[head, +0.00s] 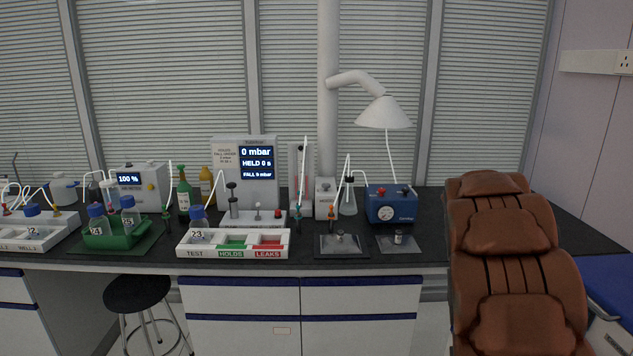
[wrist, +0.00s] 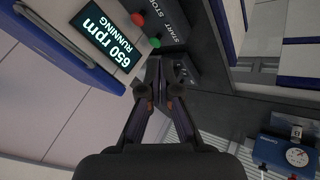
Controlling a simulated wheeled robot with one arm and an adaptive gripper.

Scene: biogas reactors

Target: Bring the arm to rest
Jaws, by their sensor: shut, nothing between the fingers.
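My gripper (wrist: 161,72) shows only in the wrist view. Its two dark fingers meet at the tips and hold nothing. I cannot tell how far the tips are from the panel. The gripper is out of the head view.
The black bench holds a white tray (head: 184,250) marked TEST, HOLDS, LEAKS, with bottle 23 (head: 197,218) in TEST. A green rack (head: 128,240) with bottles stands left. A black stool (head: 137,291) stands in front.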

